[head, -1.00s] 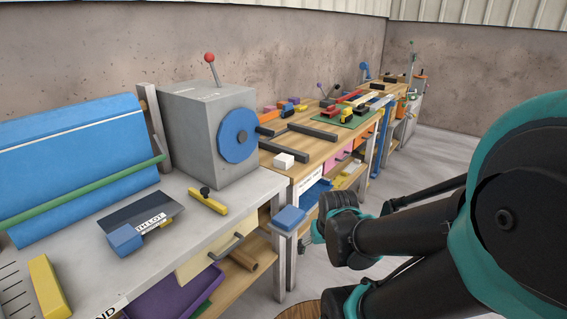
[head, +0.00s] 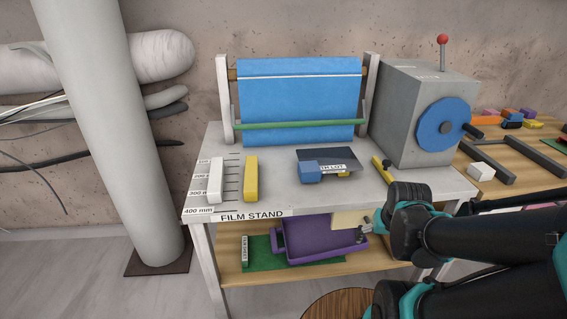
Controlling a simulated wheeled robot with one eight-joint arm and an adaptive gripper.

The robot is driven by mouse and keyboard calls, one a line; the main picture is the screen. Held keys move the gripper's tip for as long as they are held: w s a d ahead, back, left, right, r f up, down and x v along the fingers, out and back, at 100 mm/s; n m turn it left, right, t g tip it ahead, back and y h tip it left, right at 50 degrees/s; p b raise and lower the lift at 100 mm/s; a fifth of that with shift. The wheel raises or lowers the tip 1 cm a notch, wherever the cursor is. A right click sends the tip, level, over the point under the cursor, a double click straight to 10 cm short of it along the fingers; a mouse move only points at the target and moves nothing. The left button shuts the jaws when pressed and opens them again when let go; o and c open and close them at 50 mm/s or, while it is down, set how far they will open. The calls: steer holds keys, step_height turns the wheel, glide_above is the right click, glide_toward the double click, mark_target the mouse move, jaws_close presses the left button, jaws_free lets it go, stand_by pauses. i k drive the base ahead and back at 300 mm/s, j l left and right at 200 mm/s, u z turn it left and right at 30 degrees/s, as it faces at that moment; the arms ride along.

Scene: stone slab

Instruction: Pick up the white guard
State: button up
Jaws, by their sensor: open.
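A white upright-looking bar (head: 215,180) lies on the left of the grey stone-like top of the film stand (head: 270,195), beside the millimetre scale; it looks like the white guard. A similar yellow bar (head: 251,179) lies just right of it. A smaller white block (head: 481,171) sits on the wooden bench at the right. My gripper (head: 367,231) is partly visible in front of the stand, below its top edge, well right of the white bar and apart from it. It is open, and I see nothing held in it.
A dark plate with a blue block (head: 310,173) lies mid-top. A blue film roll (head: 298,100) stands behind, and a grey machine (head: 415,110) at the right. A purple tray (head: 305,243) sits on the lower shelf. A thick pipe (head: 105,130) rises left of the stand.

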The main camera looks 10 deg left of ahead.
mark_target(480, 171)
steer(key=u, duration=0.25)
steer(key=z, duration=1.25)
